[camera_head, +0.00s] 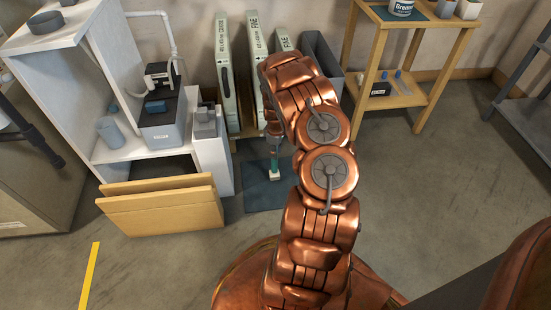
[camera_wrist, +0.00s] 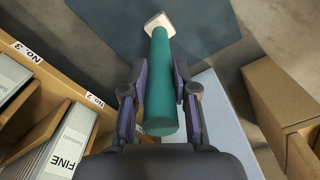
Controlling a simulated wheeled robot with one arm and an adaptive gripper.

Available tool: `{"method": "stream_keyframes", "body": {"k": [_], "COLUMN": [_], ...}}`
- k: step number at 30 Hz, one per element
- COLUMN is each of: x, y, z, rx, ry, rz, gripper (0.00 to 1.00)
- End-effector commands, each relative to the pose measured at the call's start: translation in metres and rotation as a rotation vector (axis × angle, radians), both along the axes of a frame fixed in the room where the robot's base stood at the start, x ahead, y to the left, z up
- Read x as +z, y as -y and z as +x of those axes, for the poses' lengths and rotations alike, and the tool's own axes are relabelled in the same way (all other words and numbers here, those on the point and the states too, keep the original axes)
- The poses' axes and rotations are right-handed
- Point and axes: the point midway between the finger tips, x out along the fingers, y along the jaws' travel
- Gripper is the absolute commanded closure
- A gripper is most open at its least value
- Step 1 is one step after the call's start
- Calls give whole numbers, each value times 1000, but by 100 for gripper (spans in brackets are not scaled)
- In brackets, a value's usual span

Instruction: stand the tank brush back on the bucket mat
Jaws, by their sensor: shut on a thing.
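The tank brush has a teal handle (camera_wrist: 160,85) and a pale square head (camera_wrist: 146,22). My gripper (camera_wrist: 161,68) is shut on the handle, one finger on each side. In the head view, my gripper (camera_head: 273,138) points down and the brush (camera_head: 274,167) hangs roughly upright below it, head lowest. The bucket mat (camera_head: 262,198) is a flat dark blue-grey sheet on the floor, partly hidden by my arm. It also shows in the wrist view (camera_wrist: 102,18) beyond the brush head. The head appears over the mat; I cannot tell whether it touches.
Left of the mat stand a white cabinet (camera_head: 212,160) and a wooden drawer front (camera_head: 160,205). Behind it, filters (camera_head: 226,75) stand in a numbered wooden rack (camera_wrist: 50,75). A grey bin (camera_head: 318,55) and a wooden shelf table (camera_head: 410,96) are to the right. Floor (camera_head: 440,190) is open at right.

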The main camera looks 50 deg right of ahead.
Motion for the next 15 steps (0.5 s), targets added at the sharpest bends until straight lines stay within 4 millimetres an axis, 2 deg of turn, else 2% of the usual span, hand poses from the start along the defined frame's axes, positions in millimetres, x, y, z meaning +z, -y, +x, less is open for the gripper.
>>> {"method": "stream_keyframes", "body": {"k": [7,15], "x": [-33,-34], "y": [0,-1], "z": [-1,-1], "rx": [-1,0], "ry": [-2,-2], "rz": [2,2], "gripper": [100,100]}}
